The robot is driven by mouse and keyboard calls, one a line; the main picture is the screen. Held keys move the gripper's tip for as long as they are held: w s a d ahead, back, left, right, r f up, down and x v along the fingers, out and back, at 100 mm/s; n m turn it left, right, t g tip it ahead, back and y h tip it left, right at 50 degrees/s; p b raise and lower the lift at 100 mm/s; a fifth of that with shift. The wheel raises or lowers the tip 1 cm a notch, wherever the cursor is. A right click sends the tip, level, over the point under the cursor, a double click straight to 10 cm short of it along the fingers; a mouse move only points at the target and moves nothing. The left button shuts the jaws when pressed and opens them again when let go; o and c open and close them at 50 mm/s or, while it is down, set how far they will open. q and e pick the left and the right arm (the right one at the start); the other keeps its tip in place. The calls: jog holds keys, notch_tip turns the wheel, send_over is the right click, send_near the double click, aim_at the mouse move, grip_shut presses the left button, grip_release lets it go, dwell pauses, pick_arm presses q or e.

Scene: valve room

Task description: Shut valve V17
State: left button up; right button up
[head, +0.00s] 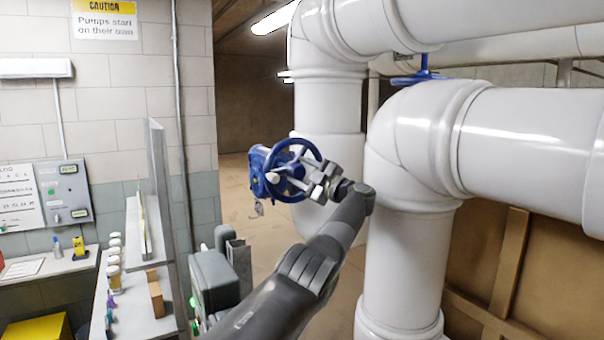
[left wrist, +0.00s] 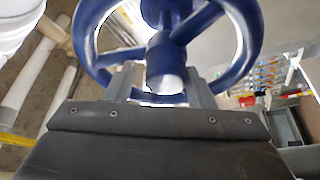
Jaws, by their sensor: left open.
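A blue valve with a round spoked handwheel (head: 292,146) is in the middle of the head view. A small tag (head: 259,208) hangs under its body; its lettering is too small to read. My left gripper (head: 314,183) is at the near side of the wheel. In the left wrist view the blue wheel (left wrist: 90,38) fills the top. The two fingers of the left gripper (left wrist: 160,88) stand apart, one on each side of the wheel's hub, overlapping the lower rim. I cannot tell whether they touch it. My right gripper is not in view.
A second blue handwheel (head: 420,78) sits higher up by the large white pipes (head: 410,150) on the right. A shelf with bottles (head: 114,262) and a grey control box (head: 63,192) are at the left. Open floor (head: 238,185) lies behind the valve.

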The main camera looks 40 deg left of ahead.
pick_arm(q)
notch_tip(320, 180, up, 11)
jog(key=d+p, duration=0.1)
jog(key=shift+s+d, duration=0.15)
jog(key=shift+s, duration=0.2)
jog(key=shift+r, duration=0.1)
jog(key=shift+m, duration=0.8)
jog(key=f, duration=0.3)
jog(key=a+f, duration=0.1)
jog(key=f, duration=0.5)
jog(key=shift+w+a+f, duration=0.2)
jog(key=shift+f, duration=0.2)
jog(key=shift+w+d+f, duration=0.15)
jog(key=shift+d+f, duration=0.15)
jog(key=shift+f, duration=0.25)
jog(key=shift+w+d+f, duration=0.15)
jog(key=shift+d+f, duration=0.1)
jog(key=shift+f, duration=0.25)
jog(key=shift+w+d+f, duration=0.15)
jog(key=shift+d, duration=0.25)
jog(key=shift+w+d+f, duration=0.15)
jog(key=shift+d, duration=0.2)
jog(key=shift+v, duration=1.05)
jog(key=v, duration=1.4)
jog(key=shift+d, duration=0.25)
